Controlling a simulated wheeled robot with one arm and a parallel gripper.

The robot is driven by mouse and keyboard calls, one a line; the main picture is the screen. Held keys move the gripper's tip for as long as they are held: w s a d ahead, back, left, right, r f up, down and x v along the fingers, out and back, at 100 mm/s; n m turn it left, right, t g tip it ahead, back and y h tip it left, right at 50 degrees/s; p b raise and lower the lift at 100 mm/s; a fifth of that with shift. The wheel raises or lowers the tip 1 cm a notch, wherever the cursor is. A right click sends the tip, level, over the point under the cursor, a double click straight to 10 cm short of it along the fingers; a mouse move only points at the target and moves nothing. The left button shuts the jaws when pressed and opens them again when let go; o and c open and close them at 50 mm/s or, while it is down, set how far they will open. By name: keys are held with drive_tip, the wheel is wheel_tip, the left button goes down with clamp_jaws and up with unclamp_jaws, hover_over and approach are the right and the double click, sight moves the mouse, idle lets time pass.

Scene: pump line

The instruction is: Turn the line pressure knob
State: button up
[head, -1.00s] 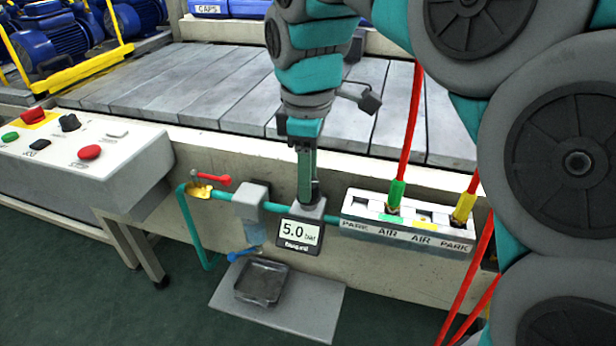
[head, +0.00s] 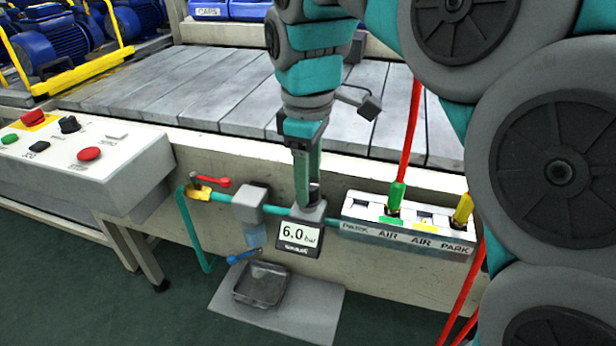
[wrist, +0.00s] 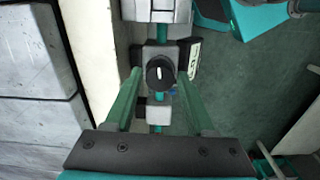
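The line pressure knob (wrist: 160,74) is round and black with a white pointer mark, on a grey regulator block seen from above in the wrist view. In the head view it is mostly hidden by my fingers above the regulator (head: 298,212). The display (head: 299,235) on its front reads 6.0 bar. My gripper (head: 309,196) points down over the regulator. In the wrist view its green fingers (wrist: 160,75) stand on either side of the knob, with a gap visible on both sides. The gripper looks open, holding nothing.
A teal pipe runs left to a filter (head: 251,203) and a red-handled valve (head: 220,182). A PARK/AIR coupling block (head: 405,232) with hoses is close on the right. A control panel (head: 85,155) stands left; a black tray (head: 262,284) lies below.

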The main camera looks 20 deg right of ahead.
drive_tip(key=shift+o, duration=1.3)
drive_tip(key=shift+s+a+r, duration=0.1)
drive_tip(key=shift+r, duration=3.8)
